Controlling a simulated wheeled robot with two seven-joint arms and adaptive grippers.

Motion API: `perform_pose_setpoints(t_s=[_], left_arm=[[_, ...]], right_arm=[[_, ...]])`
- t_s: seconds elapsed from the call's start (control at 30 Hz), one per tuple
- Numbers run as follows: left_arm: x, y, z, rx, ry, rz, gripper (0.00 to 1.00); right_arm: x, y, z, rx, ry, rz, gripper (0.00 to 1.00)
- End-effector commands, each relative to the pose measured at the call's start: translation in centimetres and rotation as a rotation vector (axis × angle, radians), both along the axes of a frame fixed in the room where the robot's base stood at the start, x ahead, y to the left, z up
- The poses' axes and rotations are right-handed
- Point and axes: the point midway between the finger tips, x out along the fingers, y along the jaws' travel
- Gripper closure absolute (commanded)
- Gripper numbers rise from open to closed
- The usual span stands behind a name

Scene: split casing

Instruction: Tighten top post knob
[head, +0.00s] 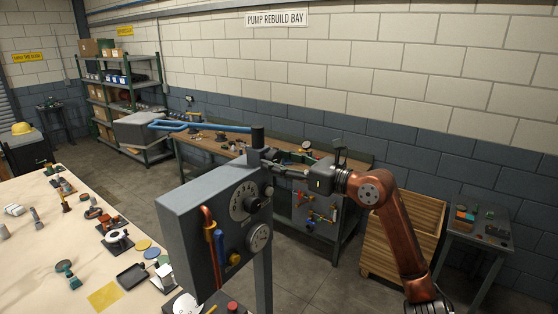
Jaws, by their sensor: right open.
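A grey post (262,275) carries a grey panel box (190,236) with two round dials. At the post's top is a dark upright cylinder (257,138), with a blue lever-like bar (195,127) reaching left from it. I cannot tell which part here is the top post knob; a dark clamp-like piece sits just under the cylinder. My right gripper (272,163) comes in from the right at that height, its open fingers pointing left at the post top. Whether they touch it or surround anything is too small to tell. My left gripper is not in view.
A pale table (50,260) with many small parts fills the left. A workbench (190,147) stands behind, with a wooden crate (425,215) and side table (485,212) at right.

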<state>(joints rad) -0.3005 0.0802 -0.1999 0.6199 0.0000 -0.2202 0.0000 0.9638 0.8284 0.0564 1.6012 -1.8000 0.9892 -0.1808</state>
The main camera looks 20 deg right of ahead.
Motion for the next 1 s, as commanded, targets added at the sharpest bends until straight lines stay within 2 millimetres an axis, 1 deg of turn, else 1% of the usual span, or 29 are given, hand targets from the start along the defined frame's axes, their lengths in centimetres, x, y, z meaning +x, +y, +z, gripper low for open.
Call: perform_pose_setpoints(t_s=[0.03,0.07,0.6,0.83,1.0], left_arm=[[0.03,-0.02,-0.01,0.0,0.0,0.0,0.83],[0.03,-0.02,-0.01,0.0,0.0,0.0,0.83],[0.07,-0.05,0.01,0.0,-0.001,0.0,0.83],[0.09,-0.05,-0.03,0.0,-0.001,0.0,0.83],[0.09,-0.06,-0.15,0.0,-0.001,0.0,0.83]], right_arm=[[-0.01,-0.01,0.01,0.0,0.0,0.0,0.5],[-0.02,-0.01,0.01,0.0,0.0,0.0,0.52],[-0.02,-0.07,0.03,0.0,0.0,-0.001,0.9],[-0.02,-0.09,0.02,0.012,0.009,-0.001,0.9],[-0.01,-0.11,0.01,0.059,0.046,-0.003,0.9]])
